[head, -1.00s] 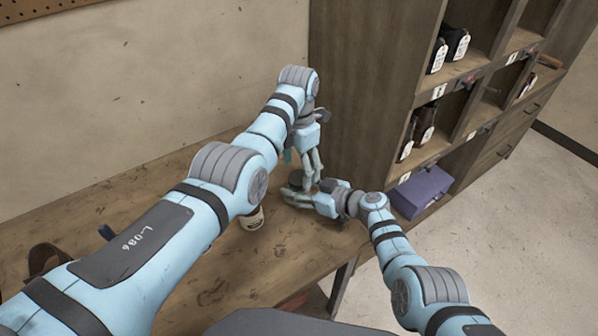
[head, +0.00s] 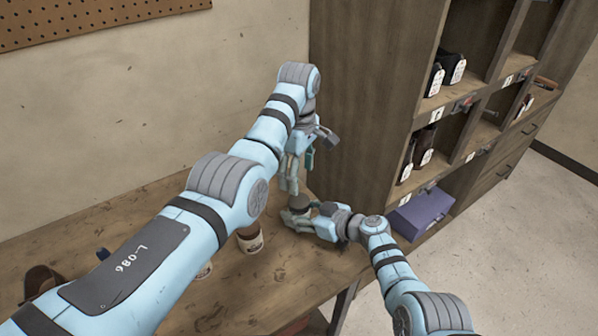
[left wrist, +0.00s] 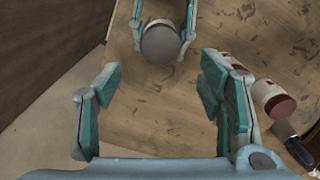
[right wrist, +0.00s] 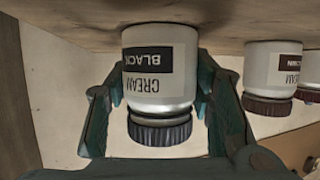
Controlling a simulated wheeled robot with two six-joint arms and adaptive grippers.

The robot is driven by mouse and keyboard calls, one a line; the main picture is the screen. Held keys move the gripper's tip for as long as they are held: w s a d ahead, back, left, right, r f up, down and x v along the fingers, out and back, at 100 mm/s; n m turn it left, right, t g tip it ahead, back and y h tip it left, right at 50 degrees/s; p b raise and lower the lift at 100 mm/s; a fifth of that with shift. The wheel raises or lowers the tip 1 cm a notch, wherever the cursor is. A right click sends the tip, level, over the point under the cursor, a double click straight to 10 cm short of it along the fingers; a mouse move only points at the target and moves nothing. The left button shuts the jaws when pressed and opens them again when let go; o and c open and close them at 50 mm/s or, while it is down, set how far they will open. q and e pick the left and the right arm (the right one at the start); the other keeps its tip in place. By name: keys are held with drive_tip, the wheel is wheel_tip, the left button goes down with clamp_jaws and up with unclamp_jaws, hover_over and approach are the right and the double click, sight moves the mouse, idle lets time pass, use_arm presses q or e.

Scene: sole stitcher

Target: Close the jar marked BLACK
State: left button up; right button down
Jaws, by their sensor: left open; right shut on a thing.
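The jar marked BLACK (right wrist: 160,65) is white with a black label and shows inverted in the right wrist view. A dark ridged lid (right wrist: 160,131) sits on its mouth; how tight it is I cannot tell. My right gripper (right wrist: 158,105) is shut around the jar's sides, and the jar stands on the bench. In the left wrist view, the lid's round grey top (left wrist: 161,43) shows between the right fingers. My left gripper (left wrist: 155,85) is open and empty, above the jar and apart from the lid. In the head view, my left gripper (head: 291,178) partly covers the jar.
Other jars with brown lids stand beside it on the bench (head: 262,285); one shows in the head view (head: 250,239), another in the right wrist view (right wrist: 271,75). A dark-handled tool (left wrist: 291,143) lies near them. A wooden shelf unit (head: 370,110) rises close behind on the right.

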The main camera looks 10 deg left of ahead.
sight(299, 200)
use_arm(q)
drive_tip(key=shift+m, duration=0.3)
drive_tip(key=shift+f, duration=4.05)
